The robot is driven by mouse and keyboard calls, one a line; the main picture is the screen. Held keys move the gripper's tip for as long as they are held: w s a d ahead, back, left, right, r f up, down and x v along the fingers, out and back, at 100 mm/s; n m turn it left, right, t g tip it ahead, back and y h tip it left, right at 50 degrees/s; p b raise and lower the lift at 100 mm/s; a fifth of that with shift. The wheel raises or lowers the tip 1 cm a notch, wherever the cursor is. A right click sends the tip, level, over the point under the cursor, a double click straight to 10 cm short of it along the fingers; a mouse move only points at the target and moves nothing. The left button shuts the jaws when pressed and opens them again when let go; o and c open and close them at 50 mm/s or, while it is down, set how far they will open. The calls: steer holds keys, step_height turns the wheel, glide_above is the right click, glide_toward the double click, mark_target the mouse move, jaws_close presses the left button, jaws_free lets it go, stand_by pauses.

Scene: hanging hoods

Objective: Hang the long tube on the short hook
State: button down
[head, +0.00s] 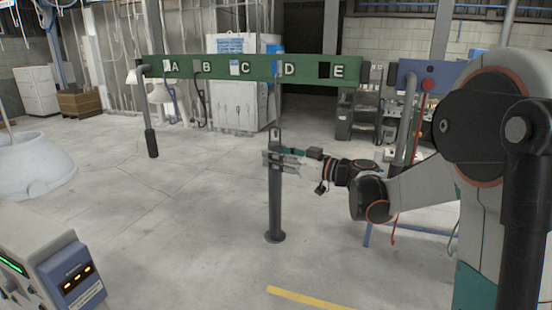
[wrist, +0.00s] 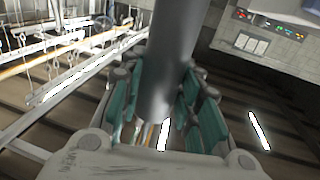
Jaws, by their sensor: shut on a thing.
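My gripper (head: 273,159) is shut on a long dark grey tube (head: 275,205). The tube is upright, with a loop at its top and a wider round foot at its bottom. In the wrist view the tube (wrist: 170,60) runs between the teal finger pads. The green rail (head: 215,70) with letters A to E is behind and above it. The tube's top is below the rail, near letter D, and looks apart from it. I cannot tell whether the tube's foot touches the floor. The short hook cannot be made out clearly.
A dark tube (head: 150,125) hangs at the rail's left end. A grey tube (head: 408,115) is by the blue panel (head: 430,78) at the right. A control box (head: 75,275) is front left. Open floor surrounds the held tube.

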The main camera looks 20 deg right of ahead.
steer(key=shift+w, duration=0.1)
steer(key=shift+w+d, duration=0.3)
steer(key=shift+w, duration=0.35)
steer(key=shift+w+d, duration=0.3)
steer(key=shift+w, duration=0.3)
steer(key=shift+f+b, duration=1.3)
steer(key=shift+b, duration=0.2)
stand_by(0.3)
steer(key=c, duration=1.1)
jaws_free()
